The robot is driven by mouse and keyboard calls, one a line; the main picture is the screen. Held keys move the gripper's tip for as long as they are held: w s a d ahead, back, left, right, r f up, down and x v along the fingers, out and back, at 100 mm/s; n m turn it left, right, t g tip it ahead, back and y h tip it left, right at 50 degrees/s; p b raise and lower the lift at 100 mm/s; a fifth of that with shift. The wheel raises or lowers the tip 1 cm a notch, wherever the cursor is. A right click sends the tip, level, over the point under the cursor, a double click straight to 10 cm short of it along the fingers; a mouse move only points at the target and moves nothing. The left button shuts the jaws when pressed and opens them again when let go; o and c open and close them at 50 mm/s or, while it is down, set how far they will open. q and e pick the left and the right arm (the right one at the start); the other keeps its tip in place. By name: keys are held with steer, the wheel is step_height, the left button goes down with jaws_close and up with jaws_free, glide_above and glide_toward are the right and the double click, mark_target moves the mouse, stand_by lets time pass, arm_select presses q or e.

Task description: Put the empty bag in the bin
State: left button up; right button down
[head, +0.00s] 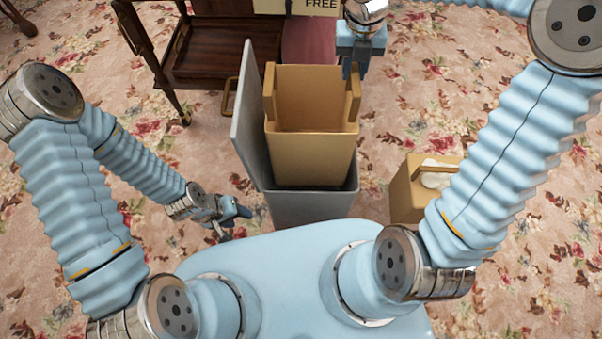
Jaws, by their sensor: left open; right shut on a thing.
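The empty bag (310,161) is a tan, open-topped bag with two upright handles and nothing visible inside. It stands upright with its lower part inside the grey bin (312,208), whose lid (246,128) is tipped open on the left. My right gripper (350,70) is shut on the bag's right handle, at its top. The bag's base is hidden by the bin's front wall. My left gripper (234,224) is open and empty, low and left of the bin. A second tan bag (405,199) with white contents stands on the floor right of the bin.
A dark wooden cart (210,62) stands behind and left of the bin. A box marked FREE (312,6) and a pink object (308,42) are behind the bin. Flowered carpet is open at far left and right.

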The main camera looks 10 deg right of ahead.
steer(key=c, duration=0.8)
jaws_free()
steer(key=shift+c, duration=0.2)
step_height(320, 180, up, 14)
steer(key=p, duration=0.1)
steer(key=shift+f, duration=0.15)
